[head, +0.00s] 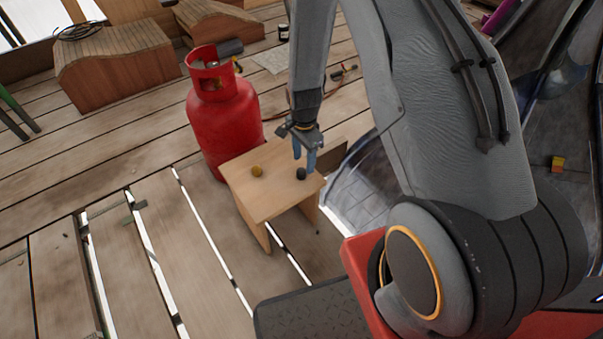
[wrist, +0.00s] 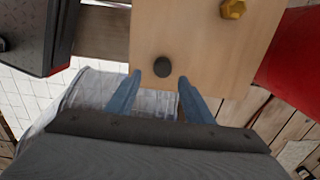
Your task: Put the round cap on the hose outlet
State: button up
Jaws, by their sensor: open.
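A small dark round cap (head: 301,174) lies on the right part of a low wooden stool (head: 262,199). It also shows in the wrist view (wrist: 162,67). My gripper (head: 304,160) points down over the stool, its two blue fingers apart and empty. In the wrist view the cap appears just beyond the gap between the fingertips (wrist: 160,77); whether they are level with it I cannot tell. A yellow brass hexagonal piece (head: 257,171) sits on the stool to the left, also at the top of the wrist view (wrist: 232,9). I cannot make out for certain which part is the hose outlet.
A red gas cylinder (head: 222,128) stands close behind the stool, with a valve (head: 212,65) inside its collar. The plank floor has open gaps at front left. Wooden blocks (head: 115,66) stand at the back. A glossy curved sheet (head: 365,185) lies right of the stool.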

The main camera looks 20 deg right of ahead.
aim_at(301, 170)
jog(key=f, duration=0.3)
jog(key=f+b, duration=0.1)
jog(key=f, duration=0.1)
jog(key=shift+w+a+f, duration=0.1)
jog(key=shift+a+f, duration=0.05)
jog(key=shift+a, duration=0.2)
jog(key=c, duration=1.1)
notch_tip(301, 170, up, 10)
jog(key=p, duration=0.1)
jog(key=shift+p, duration=0.35)
